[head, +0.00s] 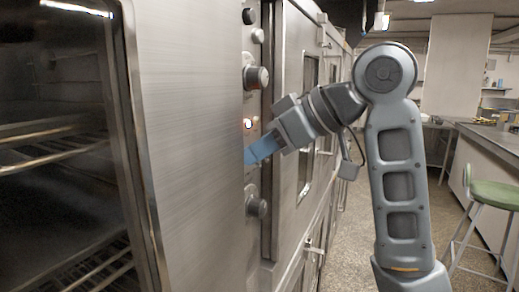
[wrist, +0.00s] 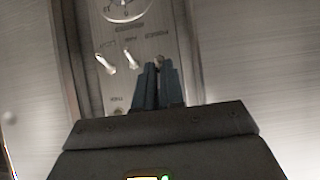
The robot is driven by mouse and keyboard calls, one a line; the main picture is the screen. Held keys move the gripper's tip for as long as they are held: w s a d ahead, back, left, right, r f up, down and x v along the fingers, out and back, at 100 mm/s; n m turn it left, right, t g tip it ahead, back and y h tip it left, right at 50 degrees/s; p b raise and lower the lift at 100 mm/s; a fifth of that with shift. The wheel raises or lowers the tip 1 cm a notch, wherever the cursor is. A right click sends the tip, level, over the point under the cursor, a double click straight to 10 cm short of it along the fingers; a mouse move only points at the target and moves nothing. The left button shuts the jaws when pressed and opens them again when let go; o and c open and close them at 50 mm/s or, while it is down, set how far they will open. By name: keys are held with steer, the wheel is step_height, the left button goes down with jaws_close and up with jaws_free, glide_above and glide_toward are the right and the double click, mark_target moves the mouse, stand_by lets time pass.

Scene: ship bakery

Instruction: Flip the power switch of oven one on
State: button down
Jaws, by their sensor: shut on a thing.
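The steel oven's control panel (head: 252,176) stands upright at the middle of the head view, with round knobs and a small lit lamp (head: 248,123). My gripper (head: 258,152) reaches it from the right, its blue fingers at the panel below the lamp. In the wrist view the dark fingers (wrist: 158,75) are close together at a small switch (wrist: 159,61) on the panel, shut on it. Two pale toggle switches (wrist: 105,63) (wrist: 130,59) tilt to its left, apart from the fingers. The fingers partly hide the held switch's position.
More ovens line the wall behind. An aisle floor (head: 345,230) runs right, with a green stool (head: 492,195) and a counter (head: 500,140).

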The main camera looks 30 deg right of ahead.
steer(key=c, duration=1.2)
jaws_free()
steer(key=shift+c, duration=0.2)
steer(key=v, duration=0.7)
steer(key=shift+s+r, duration=0.25)
steer(key=shift+d, duration=0.2)
